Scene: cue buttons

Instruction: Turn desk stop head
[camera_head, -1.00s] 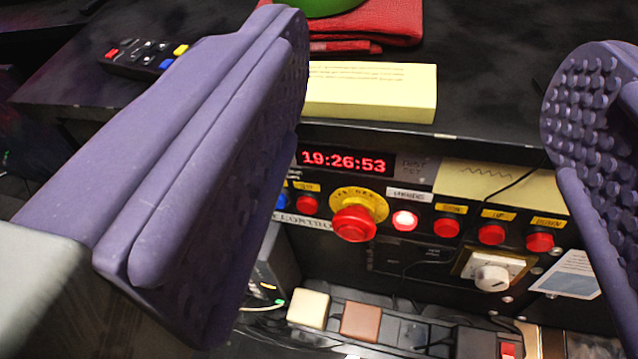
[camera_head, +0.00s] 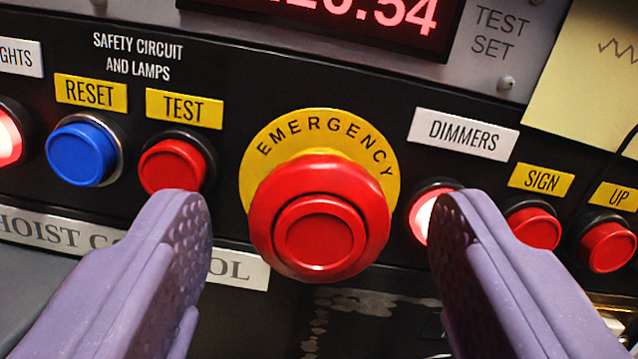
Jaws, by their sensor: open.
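The desk stop is a large red mushroom head (camera_head: 319,243) on a yellow disc (camera_head: 268,140) lettered EMERGENCY, in the middle of the camera view. My gripper (camera_head: 318,225) is open, with one purple finger to the lower left of the red head and the other to its lower right. Dark panel shows between the head and each finger, and I see no contact. The left fingertip reaches just under the red TEST button (camera_head: 172,165). The right fingertip partly hides a lit button (camera_head: 424,216) under the DIMMERS label (camera_head: 464,134).
A blue RESET button (camera_head: 82,152) is at the left. A red SIGN button (camera_head: 533,226) and a red UP button (camera_head: 607,245) are at the right. A red digit display (camera_head: 350,15) is above. A HOIST CONTROL strip (camera_head: 60,230) runs behind the left finger.

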